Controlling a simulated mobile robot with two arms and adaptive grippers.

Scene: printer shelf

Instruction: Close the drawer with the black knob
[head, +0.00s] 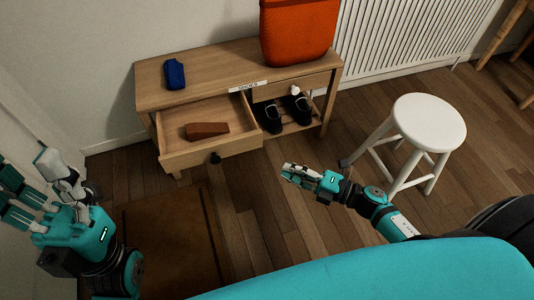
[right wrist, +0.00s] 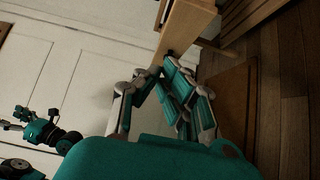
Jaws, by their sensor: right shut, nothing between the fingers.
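The drawer with the black knob (head: 214,158) is the left drawer (head: 237,143) of a wooden bench, and it is pulled out. A reddish-brown block (head: 206,130) lies inside it. My right gripper (head: 286,170) is shut and empty, in front of the bench, to the right of the knob and apart from it. In the right wrist view its fingertips (right wrist: 158,73) are together, with the wooden drawer (right wrist: 186,27) beyond them. My left gripper (head: 40,172) is at the left edge with its fingers spread, away from the drawer.
The right drawer (head: 270,91) has a white knob and is closed. Black shoes (head: 298,108) stand on the shelf below. A blue object (head: 174,74) and an orange basket (head: 297,30) are on top. A white stool (head: 429,121) stands right; a brown mat (head: 168,240) lies on the floor.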

